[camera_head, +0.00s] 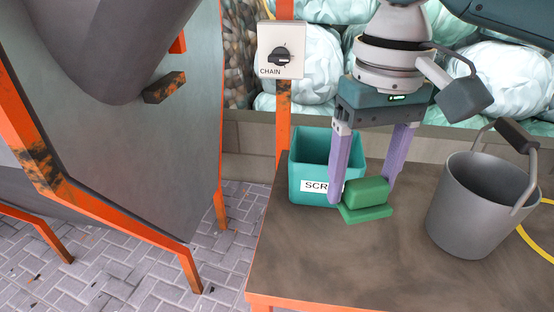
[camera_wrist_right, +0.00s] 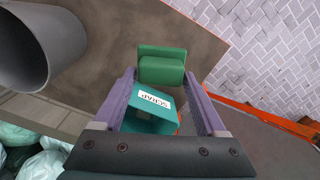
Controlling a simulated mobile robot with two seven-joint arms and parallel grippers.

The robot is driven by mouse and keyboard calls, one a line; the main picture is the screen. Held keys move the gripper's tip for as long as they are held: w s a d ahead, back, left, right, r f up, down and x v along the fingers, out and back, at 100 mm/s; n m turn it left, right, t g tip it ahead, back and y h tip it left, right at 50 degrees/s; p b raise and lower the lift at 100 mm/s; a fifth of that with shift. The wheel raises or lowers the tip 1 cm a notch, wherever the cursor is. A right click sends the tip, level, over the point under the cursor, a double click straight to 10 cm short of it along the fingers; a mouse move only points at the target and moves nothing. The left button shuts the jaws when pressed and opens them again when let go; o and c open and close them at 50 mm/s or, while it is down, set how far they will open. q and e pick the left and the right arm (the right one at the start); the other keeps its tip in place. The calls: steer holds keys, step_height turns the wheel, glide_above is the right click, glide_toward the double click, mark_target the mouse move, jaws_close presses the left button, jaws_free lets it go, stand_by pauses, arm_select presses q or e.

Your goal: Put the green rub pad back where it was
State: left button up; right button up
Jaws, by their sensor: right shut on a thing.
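The green rub pad (camera_head: 366,192) has a block-shaped upper part on a wider flat base. It is in front of the teal scrap bin in the head view, at or just above the table top; I cannot tell if it touches. My right gripper (camera_head: 361,197) points down with its purple fingers on either side of the pad's upper part, shut on it. In the right wrist view the pad (camera_wrist_right: 161,66) sits between the fingertips (camera_wrist_right: 161,75), its base beyond them. My left gripper is not in view.
The teal bin (camera_head: 309,165) labelled SCRAP stands close beside the pad, at the table's left edge. A grey bucket (camera_head: 472,215) stands to the right. The brown table (camera_head: 350,265) is clear in front. A CHAIN switch box (camera_head: 281,50) is on an orange post behind.

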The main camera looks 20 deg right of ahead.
step_height(320, 180, down, 8)
steer(key=shift+r+b, duration=0.1)
steer(key=shift+b, duration=0.95)
step_height(320, 180, down, 4)
steer(key=shift+f+b, duration=0.15)
steer(key=shift+b, duration=0.75)
steer(key=o, duration=1.3)
